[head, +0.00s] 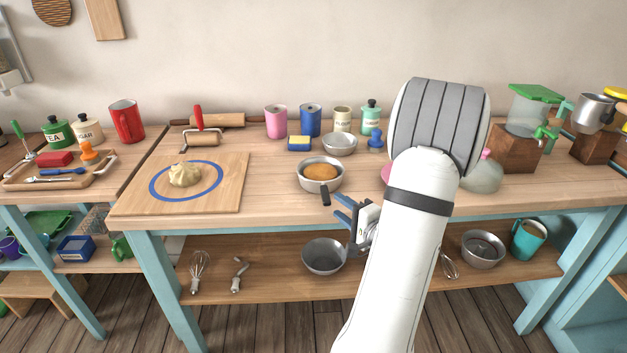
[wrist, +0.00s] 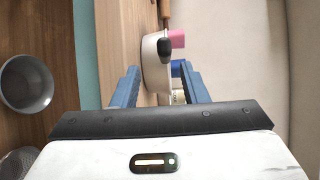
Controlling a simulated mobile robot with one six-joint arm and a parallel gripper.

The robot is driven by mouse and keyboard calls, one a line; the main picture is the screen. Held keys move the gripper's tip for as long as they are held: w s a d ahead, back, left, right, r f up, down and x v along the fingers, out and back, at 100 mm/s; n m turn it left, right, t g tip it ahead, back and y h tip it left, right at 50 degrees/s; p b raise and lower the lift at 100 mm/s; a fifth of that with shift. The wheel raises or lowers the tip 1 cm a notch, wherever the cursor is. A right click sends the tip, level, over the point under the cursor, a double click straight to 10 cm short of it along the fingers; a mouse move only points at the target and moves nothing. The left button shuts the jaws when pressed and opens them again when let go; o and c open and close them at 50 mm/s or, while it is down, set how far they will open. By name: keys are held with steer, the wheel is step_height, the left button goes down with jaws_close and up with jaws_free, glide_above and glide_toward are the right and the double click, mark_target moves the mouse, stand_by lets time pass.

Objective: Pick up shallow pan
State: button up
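A shallow grey pan (head: 309,184) with a flat golden-brown round in it stands on the wooden worktop, its black handle (head: 326,197) pointing toward me. My gripper (head: 341,207) is at the worktop's front edge, just right of and below the handle in the head view. Its blue fingers are apart and empty. In the wrist view the pan (wrist: 152,68) and the dark handle end (wrist: 165,48) show ahead between the spread fingers of my gripper (wrist: 158,72). I cannot tell how far they are from the handle.
A wooden board (head: 226,198) with dough lies left of the pan. A small metal bowl (head: 339,144), a sponge (head: 299,144) and canisters stand behind it. A grey bowl (head: 324,257) sits on the lower shelf. My arm hides part of the worktop to the right.

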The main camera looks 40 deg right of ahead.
mark_target(325, 191)
steer(key=w, duration=0.7)
steer(key=shift+w+r+p, duration=0.15)
steer(key=shift+w+p, duration=0.05)
steer(key=shift+p, duration=0.15)
steer(key=shift+c, duration=0.6)
jaws_close()
steer(key=shift+r, duration=0.1)
